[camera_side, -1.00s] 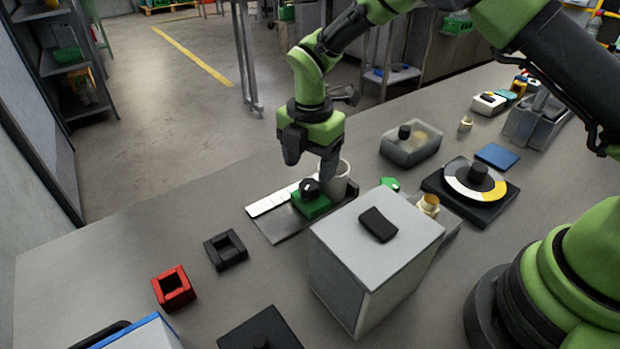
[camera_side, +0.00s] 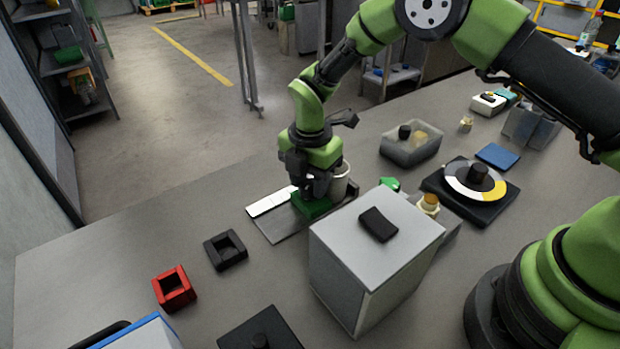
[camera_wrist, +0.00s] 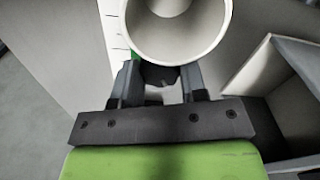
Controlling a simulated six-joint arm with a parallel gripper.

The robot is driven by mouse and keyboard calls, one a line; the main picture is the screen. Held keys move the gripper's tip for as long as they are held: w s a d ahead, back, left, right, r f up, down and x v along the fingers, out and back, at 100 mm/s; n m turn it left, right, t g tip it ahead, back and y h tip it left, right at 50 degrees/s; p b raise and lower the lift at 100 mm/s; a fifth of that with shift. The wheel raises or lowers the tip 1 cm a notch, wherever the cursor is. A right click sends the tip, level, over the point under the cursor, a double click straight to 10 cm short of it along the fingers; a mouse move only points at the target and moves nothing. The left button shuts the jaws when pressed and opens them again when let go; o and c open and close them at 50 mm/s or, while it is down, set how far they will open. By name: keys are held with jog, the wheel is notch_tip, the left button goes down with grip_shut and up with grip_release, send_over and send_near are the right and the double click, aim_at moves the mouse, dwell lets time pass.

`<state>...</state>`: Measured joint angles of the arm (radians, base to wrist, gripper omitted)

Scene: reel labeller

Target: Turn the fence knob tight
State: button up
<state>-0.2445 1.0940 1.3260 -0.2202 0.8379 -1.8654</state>
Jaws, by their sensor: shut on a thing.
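My gripper (camera_side: 314,186) is down at the green fence block (camera_side: 312,207), which stands on the dark plate beside the white scale strip (camera_side: 272,201). The jaws are shut on the black fence knob on top of the block. In the side view the knob is mostly hidden by the jaws. In the wrist view my gripper (camera_wrist: 160,88) has the dark knob (camera_wrist: 160,76) between its two fingers. A sliver of the green block (camera_wrist: 135,55) shows beside the left finger.
A pale round cup or tube (camera_side: 341,178) stands close behind my gripper. A large grey box (camera_side: 350,255) with a black pad stands in front to the right. A black square frame (camera_side: 226,250) and a red one (camera_side: 174,288) lie at the left. The bench between is clear.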

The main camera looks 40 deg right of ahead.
aim_at(311, 183)
jog(key=shift+s+m, duration=0.1)
jog(key=shift+m, duration=2.8)
jog(key=o, duration=0.9)
notch_tip(311, 183, up, 10)
